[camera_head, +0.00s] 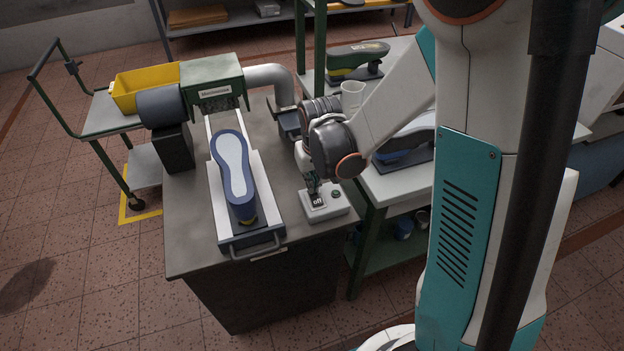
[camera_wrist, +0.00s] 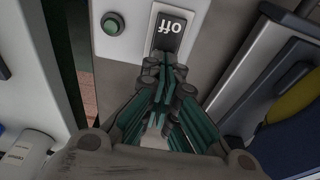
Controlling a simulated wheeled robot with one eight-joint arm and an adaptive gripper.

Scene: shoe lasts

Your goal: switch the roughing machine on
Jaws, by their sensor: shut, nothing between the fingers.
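The roughing machine (camera_head: 215,85) has a green housing and stands at the back of a grey bench. Its white switch box (camera_head: 325,208) sits at the bench's front right, with a black rocker marked "off" (camera_head: 317,202) and a round green button (camera_head: 336,194). In the wrist view the rocker (camera_wrist: 168,34) shows "off" upside down, and the green button (camera_wrist: 113,24) is to its left. My gripper (camera_head: 313,188) is shut and empty, its fingertips (camera_wrist: 161,66) at the rocker's edge. I cannot tell whether they touch it.
A yellow bin (camera_head: 145,85) is on a cart at left.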

